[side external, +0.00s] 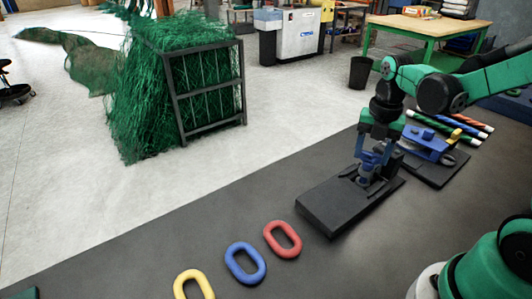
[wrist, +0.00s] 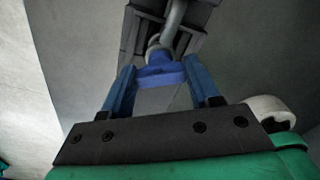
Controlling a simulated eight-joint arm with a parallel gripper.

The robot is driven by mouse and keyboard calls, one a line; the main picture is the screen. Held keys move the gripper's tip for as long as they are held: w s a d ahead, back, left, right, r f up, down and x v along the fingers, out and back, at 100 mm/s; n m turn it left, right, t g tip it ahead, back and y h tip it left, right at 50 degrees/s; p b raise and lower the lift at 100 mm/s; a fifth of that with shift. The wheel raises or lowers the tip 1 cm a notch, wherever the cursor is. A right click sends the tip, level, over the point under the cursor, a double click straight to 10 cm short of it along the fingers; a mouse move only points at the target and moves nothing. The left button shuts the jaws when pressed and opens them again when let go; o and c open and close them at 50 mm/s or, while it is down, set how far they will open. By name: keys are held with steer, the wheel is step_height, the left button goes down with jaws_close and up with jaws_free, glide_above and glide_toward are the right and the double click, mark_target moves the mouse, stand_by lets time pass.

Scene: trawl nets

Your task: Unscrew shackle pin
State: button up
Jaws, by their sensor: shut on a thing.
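My gripper (side external: 373,157) points down over a dark fixture block (side external: 325,205) on the dark bench. In the wrist view its two blue fingers (wrist: 159,80) stand on either side of a blue piece, which appears to be the shackle pin's head (wrist: 160,70). The fingers are shut on it. A grey curved metal part, apparently the shackle (wrist: 174,18), extends beyond the pin head over the block. In the side view the fingers hide much of the pin and shackle. I cannot tell how far the pin is threaded.
Yellow (side external: 194,276), blue (side external: 232,261) and red (side external: 271,238) oval links lie on the bench at front left. A blue clamp-like device (side external: 428,148) and striped rods (side external: 462,124) lie right of my gripper. Green netting (side external: 140,110) hangs on a rack behind the bench.

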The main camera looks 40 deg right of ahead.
steer(key=shift+n, duration=0.3)
steer(key=o, duration=1.3)
steer(key=shift+r, duration=2.8)
